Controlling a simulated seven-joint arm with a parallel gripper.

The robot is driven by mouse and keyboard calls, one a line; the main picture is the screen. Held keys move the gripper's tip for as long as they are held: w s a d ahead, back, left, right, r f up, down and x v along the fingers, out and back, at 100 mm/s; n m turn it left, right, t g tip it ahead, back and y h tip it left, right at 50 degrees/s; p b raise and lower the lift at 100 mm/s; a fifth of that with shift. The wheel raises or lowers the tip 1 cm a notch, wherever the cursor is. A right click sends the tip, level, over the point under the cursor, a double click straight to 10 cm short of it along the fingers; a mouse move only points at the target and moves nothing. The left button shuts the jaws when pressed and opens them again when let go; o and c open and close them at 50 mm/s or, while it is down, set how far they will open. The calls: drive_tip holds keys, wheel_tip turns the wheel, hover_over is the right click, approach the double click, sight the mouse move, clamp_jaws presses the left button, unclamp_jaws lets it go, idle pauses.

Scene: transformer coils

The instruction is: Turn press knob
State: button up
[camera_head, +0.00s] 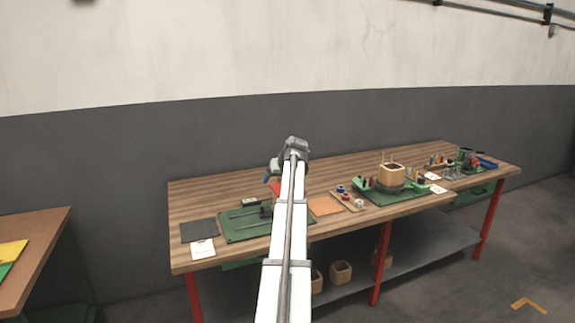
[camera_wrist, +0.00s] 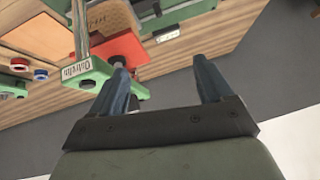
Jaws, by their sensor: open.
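In the wrist view, a green press-like frame (camera_wrist: 82,77) with a white label stands left of my gripper (camera_wrist: 160,68). A red block (camera_wrist: 118,47) and a grey upright rod (camera_wrist: 80,30) are part of it or beside it. A green rounded part (camera_wrist: 138,91) shows just behind my left finger; I cannot tell whether it is the press knob or whether the finger touches it. My two blue-grey fingers are spread, with nothing seen between them. In the head view my gripper (camera_head: 271,172) is above the bench, and my arm hides much of the press area.
The wooden bench (camera_head: 350,205) carries a green board (camera_head: 245,228), an orange mat (camera_head: 324,206), small spools (camera_head: 359,203) and a wooden coil block (camera_head: 391,173) on a green base. A dark wall is behind. Another table (camera_head: 40,235) stands at left.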

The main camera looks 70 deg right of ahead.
drive_tip(key=s+d+r+h, duration=0.2)
drive_tip(key=s+d+r, duration=0.2)
drive_tip(key=d+r, duration=0.5)
drive_tip(key=x, duration=1.2)
drive_tip(key=shift+a+f, duration=0.15)
drive_tip(key=shift+f, duration=0.05)
drive_tip(key=c, duration=1)
drive_tip(key=shift+m+g+h, duration=0.6)
drive_tip(key=shift+m+g, duration=0.2)
drive_tip(key=shift+g, duration=0.1)
drive_tip(key=o, duration=1)
